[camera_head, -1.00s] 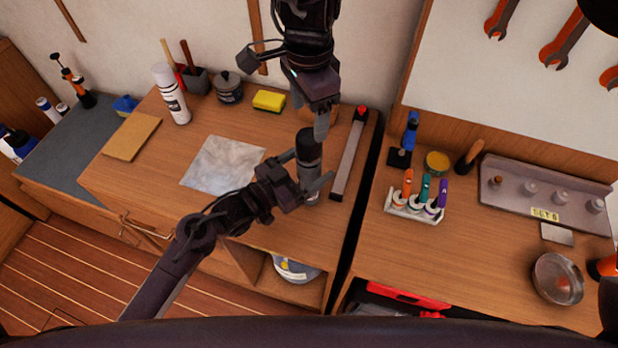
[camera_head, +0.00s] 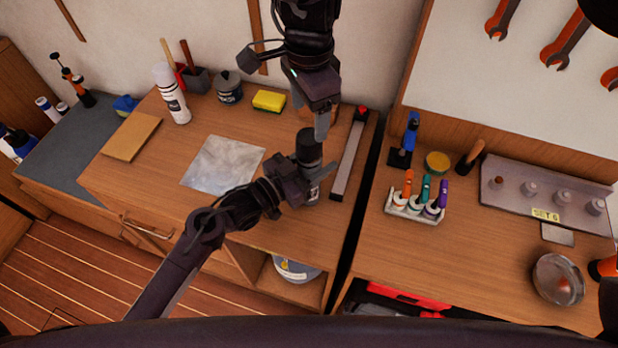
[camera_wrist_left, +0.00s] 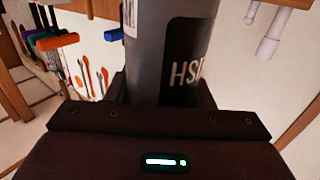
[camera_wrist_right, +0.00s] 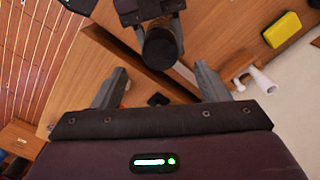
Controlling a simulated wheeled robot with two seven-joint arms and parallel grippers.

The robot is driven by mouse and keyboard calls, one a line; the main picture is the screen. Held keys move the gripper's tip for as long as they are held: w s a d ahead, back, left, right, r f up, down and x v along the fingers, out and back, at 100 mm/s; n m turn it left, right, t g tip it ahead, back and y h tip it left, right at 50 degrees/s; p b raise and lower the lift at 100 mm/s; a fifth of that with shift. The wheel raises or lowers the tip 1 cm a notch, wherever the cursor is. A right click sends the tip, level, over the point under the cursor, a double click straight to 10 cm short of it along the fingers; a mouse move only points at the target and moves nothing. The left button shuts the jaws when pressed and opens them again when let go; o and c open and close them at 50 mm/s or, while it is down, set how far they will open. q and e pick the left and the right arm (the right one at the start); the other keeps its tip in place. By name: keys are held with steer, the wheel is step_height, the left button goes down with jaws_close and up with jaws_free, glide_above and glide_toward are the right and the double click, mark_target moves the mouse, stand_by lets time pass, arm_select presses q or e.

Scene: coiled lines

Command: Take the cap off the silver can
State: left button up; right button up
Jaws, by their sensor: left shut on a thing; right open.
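The silver can (camera_head: 313,193) stands upright near the right end of the left workbench, with its black cap (camera_head: 308,148) on top. In the left wrist view the can's grey body (camera_wrist_left: 165,50) with white lettering fills the space between the fingers. My left gripper (camera_head: 308,186) is shut on the can's body from the left. My right gripper (camera_head: 321,125) is open above and behind the cap, pointing down. In the right wrist view the cap (camera_wrist_right: 160,47) shows beyond the gap between the open fingers (camera_wrist_right: 155,85). The can's lower part is mostly hidden by my left gripper.
A long grey bar with a red end (camera_head: 349,155) lies right of the can. A yellow sponge (camera_head: 269,100), a dark tin (camera_head: 229,88) and a white bottle (camera_head: 171,95) stand behind. A grey sheet (camera_head: 222,165) lies left. A dark gap separates the right bench.

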steer(key=shift+o, duration=0.6)
steer(key=s+a+f+m+g+y, duration=0.2)
steer(key=s+a+f+g+y, duration=0.4)
steer(key=s+a, duration=0.7)
steer(key=s+a+r+m+y, duration=0.8)
steer(key=s+a+m+y, duration=0.2)
steer(key=m, duration=0.1)
steer(key=w+d+r+m+t+y, duration=0.35)
steer(key=w+m+t+y, duration=0.2)
steer(key=m, duration=0.65)
steer(key=m+t+h, duration=1.3)
steer(key=m+t, duration=0.4)
steer(key=m, duration=1.2)
glide_toward(303, 129)
steer(key=shift+g, duration=0.25)
steer(key=x, duration=0.9)
steer(key=shift+w+a, duration=0.1)
steer(key=shift+w, duration=0.25)
